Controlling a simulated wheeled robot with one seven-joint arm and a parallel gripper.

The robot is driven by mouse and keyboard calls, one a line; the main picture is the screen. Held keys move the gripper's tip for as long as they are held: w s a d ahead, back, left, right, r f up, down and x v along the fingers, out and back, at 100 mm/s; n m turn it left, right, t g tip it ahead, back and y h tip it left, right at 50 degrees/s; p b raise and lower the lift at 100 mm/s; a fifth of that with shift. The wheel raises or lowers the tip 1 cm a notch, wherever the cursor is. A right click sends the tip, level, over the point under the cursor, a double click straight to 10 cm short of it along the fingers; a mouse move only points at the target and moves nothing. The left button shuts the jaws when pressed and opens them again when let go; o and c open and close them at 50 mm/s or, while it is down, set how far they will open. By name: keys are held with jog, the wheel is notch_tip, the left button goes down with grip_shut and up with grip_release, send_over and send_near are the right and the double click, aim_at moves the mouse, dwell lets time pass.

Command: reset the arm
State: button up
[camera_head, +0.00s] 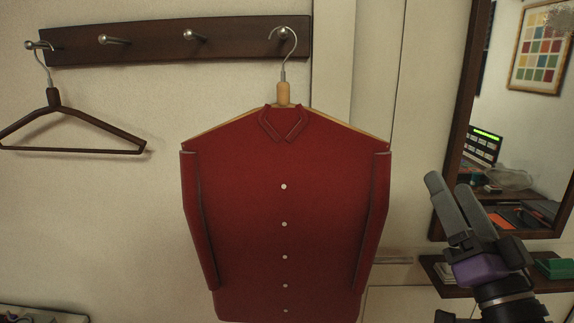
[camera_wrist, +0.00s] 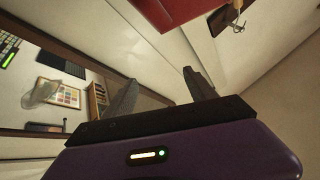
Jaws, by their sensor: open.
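My gripper (camera_head: 452,200) is raised at the right in the head view, in front of the mirror and the small shelf. It is to the right of the red shirt and apart from it. In the wrist view its two fingers (camera_wrist: 160,92) stand apart with nothing between them. A red buttoned shirt (camera_head: 250,200) hangs on a light wooden hanger (camera_head: 283,93) from the rightmost peg of the rack. Part of the red shirt also shows at the top of the wrist view (camera_wrist: 172,12).
A dark peg rack (camera_head: 150,40) is on the wall, with an empty dark hanger (camera_head: 75,118) on its left peg. A framed mirror (camera_head: 510,140) and a dark shelf (camera_head: 450,285) with small items are at the right. The wall between rack and shirt's left side is clear.

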jog(key=s+f+m+g+h+b, duration=0.1)
jog(key=s+f+h, duration=0.2)
jog(key=s+f, duration=0.5)
jog(key=s+f+g+h+b, duration=0.15)
jog(key=s+f, duration=0.35)
jog(key=f, duration=0.7)
jog(key=s+a+f+n+g+y+b, duration=0.1)
jog(key=s+a+f+n+g, duration=0.1)
jog(key=s+f, duration=0.7)
jog(key=s+a+f+n+g+y+b, duration=0.1)
jog(key=s+f+g, duration=0.4)
jog(key=s+f, duration=0.5)
jog(key=s+a+n+b, duration=0.1)
jog(key=s+n, duration=0.1)
jog(key=s, duration=0.4)
jog(key=shift+s+a+b, duration=0.3)
jog(key=shift+a, duration=0.1)
jog(key=shift+f, duration=0.1)
